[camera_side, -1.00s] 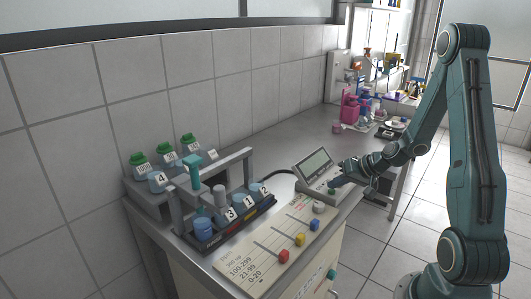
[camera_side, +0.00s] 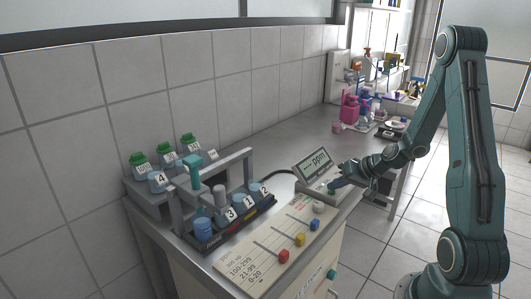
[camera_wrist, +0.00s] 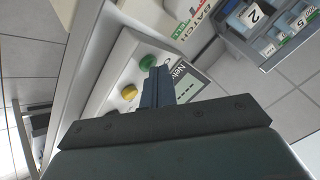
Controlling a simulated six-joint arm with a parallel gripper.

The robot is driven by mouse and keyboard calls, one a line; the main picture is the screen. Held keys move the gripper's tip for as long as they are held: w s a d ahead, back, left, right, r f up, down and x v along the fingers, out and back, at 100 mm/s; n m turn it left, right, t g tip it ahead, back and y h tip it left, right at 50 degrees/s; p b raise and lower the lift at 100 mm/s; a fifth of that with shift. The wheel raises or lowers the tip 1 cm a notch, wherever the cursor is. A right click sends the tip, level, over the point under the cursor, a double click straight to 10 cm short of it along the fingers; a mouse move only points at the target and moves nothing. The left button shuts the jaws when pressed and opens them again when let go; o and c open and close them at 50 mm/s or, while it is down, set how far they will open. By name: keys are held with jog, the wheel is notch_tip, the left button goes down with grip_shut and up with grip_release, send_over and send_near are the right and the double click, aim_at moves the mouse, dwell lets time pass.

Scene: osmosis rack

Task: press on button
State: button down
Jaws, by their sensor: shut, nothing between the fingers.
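The grey meter (camera_side: 313,172) stands on the bench top, its tilted screen (camera_side: 319,160) lit and reading "ppm". In the wrist view, a green button (camera_wrist: 147,62) and a yellow button (camera_wrist: 129,92) sit on the meter's pale panel. My gripper (camera_side: 333,186) is shut and empty, its tips low over the front of the meter. In the wrist view my gripper (camera_wrist: 158,72) has its tips right beside the green button; I cannot tell whether they touch it. The meter's screen (camera_wrist: 190,88) is partly hidden behind the fingers there.
A slider board (camera_side: 270,240) with coloured knobs lies in front of the meter. Pink bottles (camera_side: 350,108) are farther along the bench.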

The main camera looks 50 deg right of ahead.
aim_at(335, 194)
jog(key=shift+r, duration=0.75)
jog(key=shift+r, duration=0.1)
notch_tip(335, 194, up, 6)
jog(key=shift+f, duration=0.1)
dwell(0.8)
jog(key=shift+a, duration=0.1)
